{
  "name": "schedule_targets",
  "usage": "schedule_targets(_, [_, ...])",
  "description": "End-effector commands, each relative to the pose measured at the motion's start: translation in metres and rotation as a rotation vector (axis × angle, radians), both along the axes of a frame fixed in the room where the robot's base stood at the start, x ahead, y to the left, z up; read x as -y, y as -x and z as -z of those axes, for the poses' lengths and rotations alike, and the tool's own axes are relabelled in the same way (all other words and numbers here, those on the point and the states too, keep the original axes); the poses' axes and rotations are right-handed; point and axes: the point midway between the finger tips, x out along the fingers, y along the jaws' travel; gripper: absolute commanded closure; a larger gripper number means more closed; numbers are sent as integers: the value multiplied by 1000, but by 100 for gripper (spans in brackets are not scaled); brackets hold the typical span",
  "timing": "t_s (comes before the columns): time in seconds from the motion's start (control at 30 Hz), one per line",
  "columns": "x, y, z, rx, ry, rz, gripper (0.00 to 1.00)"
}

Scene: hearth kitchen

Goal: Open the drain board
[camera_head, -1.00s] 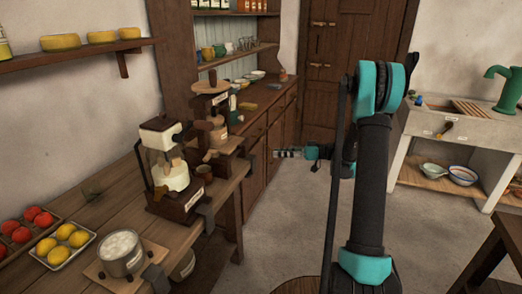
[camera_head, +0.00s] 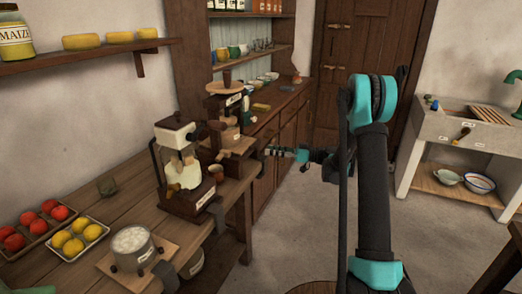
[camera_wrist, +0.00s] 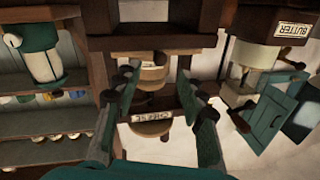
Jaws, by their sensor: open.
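A brown wooden press (camera_head: 222,103) stands on the counter behind the butter churn, with a pale board (camera_head: 240,146) jutting from its front. I cannot tell for sure that this is the drain board; no readable label marks it. My gripper (camera_head: 268,151) is open and empty, just right of the press's front at about the board's height, apparently apart from it. In the wrist view my two teal-backed fingers (camera_wrist: 158,82) are spread, with the press's round wooden tub (camera_wrist: 152,76) and a label between and beyond them. A dark wooden beam (camera_wrist: 152,43) crosses above.
A pot on a board (camera_head: 131,243) and fruit trays (camera_head: 76,240) are in front. A sink (camera_head: 470,130) with a slatted wooden rack (camera_head: 491,114) stands right. The floor between is clear.

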Motion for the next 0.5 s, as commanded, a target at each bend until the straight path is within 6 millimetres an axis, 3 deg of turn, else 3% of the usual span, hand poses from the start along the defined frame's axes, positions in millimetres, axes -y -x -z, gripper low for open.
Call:
schedule_targets(0.2, [-37,-5,0,0,1,-2,59])
schedule_targets(0.5, [-54,-8,0,0,0,0,59])
